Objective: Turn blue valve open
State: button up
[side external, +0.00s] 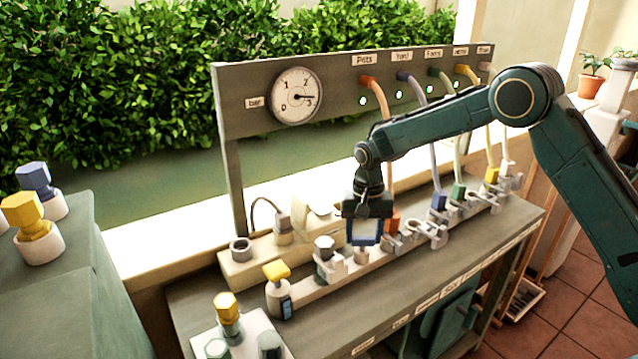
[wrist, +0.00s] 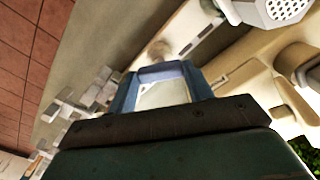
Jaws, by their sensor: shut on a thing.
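My gripper (side external: 365,230) is low over the valve rail, pointing down, between a grey-capped fitting and an orange connector. In the wrist view my gripper (wrist: 162,84) has its two blue fingers on either side of a lavender-blue bar, which looks like the handle of the blue valve (wrist: 160,72). The fingers are shut on it. In the side view the fingers hide most of this handle; a pale valve body (side external: 362,257) shows just below. How far the handle is turned cannot be told.
A pressure gauge (side external: 296,95) on the back panel has its needle near 3. Hoses hang behind my arm.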

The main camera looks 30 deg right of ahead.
aim_at(363, 237)
jog(key=n, duration=0.6)
jog(key=shift+n, duration=0.4)
jog(key=o, duration=1)
jog(key=shift+r, duration=0.15)
notch_tip(363, 237, up, 14)
jog(key=shift+f, duration=0.2)
jog(key=shift+r, duration=0.1)
dwell(0.4)
